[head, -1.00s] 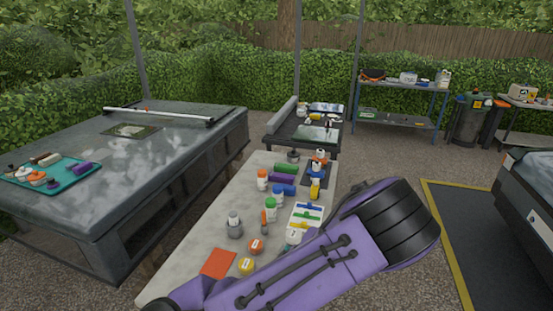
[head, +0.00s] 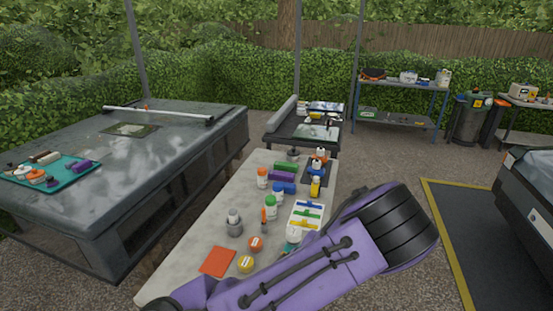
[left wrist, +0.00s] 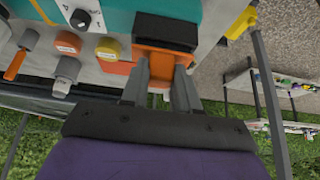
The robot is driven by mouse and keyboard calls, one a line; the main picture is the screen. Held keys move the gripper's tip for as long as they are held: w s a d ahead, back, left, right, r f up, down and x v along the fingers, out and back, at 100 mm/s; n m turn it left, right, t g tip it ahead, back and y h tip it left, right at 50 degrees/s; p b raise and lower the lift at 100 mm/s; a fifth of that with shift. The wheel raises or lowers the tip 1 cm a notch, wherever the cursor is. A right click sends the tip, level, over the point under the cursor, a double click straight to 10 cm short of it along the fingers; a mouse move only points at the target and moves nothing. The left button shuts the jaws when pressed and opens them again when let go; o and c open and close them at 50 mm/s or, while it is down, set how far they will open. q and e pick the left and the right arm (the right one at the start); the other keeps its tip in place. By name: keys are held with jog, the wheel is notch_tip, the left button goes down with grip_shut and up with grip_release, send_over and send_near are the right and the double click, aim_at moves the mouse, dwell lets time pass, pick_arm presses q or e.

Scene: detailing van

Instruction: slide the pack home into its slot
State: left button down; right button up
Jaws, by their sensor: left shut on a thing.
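In the left wrist view, my left gripper (left wrist: 161,78) is shut on an orange pack (left wrist: 160,60). A dark block (left wrist: 166,28) lies just beyond the pack, next to a large teal body (left wrist: 118,14). The pack's far end meets the dark block. I cannot tell how deep the pack sits or whether the dark block is part of it. In the head view my purple left arm crosses the lower middle and hides the gripper and pack. My right gripper is not in view.
The narrow bench (head: 190,270) holds bottles, an orange sheet (head: 217,262), a white tray with coloured strips (head: 306,214) and round tubs. A covered bed (head: 100,170) with a teal tray (head: 80,178) stands left. A blue shelf (head: 398,122) stands at the back.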

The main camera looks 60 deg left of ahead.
pick_arm(q)
jog(key=shift+f, duration=0.3)
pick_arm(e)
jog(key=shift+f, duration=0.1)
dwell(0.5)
pick_arm(q)
jog(key=c, duration=0.8)
grip_release()
